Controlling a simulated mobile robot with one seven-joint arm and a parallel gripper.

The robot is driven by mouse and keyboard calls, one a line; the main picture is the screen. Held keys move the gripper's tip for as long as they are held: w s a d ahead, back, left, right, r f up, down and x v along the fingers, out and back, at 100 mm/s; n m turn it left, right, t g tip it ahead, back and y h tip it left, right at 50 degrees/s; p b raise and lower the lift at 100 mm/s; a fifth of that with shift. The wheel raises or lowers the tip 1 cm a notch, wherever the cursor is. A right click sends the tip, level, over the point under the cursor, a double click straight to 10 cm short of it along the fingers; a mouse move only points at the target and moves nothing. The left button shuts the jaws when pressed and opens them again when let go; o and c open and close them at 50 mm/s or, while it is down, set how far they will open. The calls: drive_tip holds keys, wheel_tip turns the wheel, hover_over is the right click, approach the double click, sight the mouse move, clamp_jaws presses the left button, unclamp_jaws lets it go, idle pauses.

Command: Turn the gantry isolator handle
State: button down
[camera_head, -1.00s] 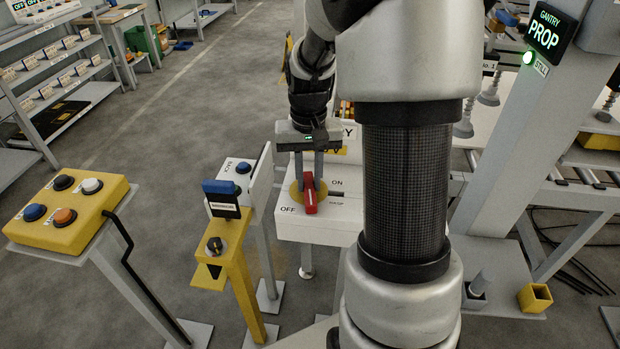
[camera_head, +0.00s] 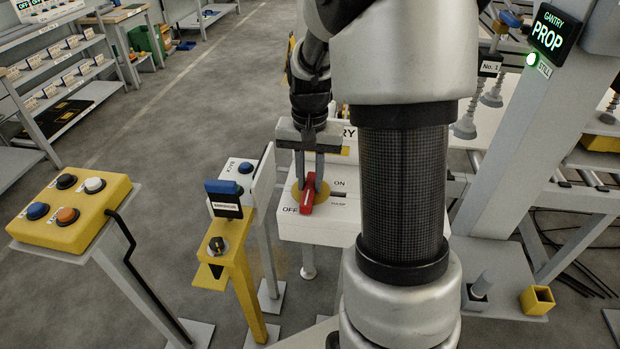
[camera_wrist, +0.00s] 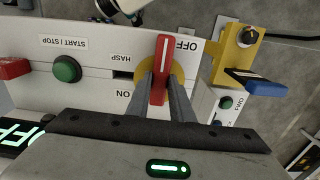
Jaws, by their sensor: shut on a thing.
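The isolator handle (camera_head: 308,194) is a red bar with a white line, on a round yellow plate (camera_head: 296,190) on a white box (camera_head: 325,228). OFF is printed at its lower left and ON at its upper right. In the head view the bar's near end leans slightly left, close to OFF. My gripper (camera_head: 309,174) reaches down from above with its two grey fingers on either side of the bar. In the wrist view the red handle (camera_wrist: 161,70) lies between the fingers (camera_wrist: 163,92), which are shut on it. The fingers hide part of the yellow plate.
A yellow post with a key switch (camera_head: 218,246) and blue-topped tag stands left of the box. A yellow button box (camera_head: 68,212) is further left. In the wrist view, a green START/STOP button (camera_wrist: 67,69) sits beside a HASP slot.

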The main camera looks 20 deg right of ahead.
sight(310, 184)
drive_tip(key=c, duration=1.6)
unclamp_jaws()
drive_tip(key=shift+o, duration=0.2)
wheel_tip(310, 184, up, 18)
drive_tip(key=p, duration=0.1)
drive_tip(key=shift+f, duration=0.2)
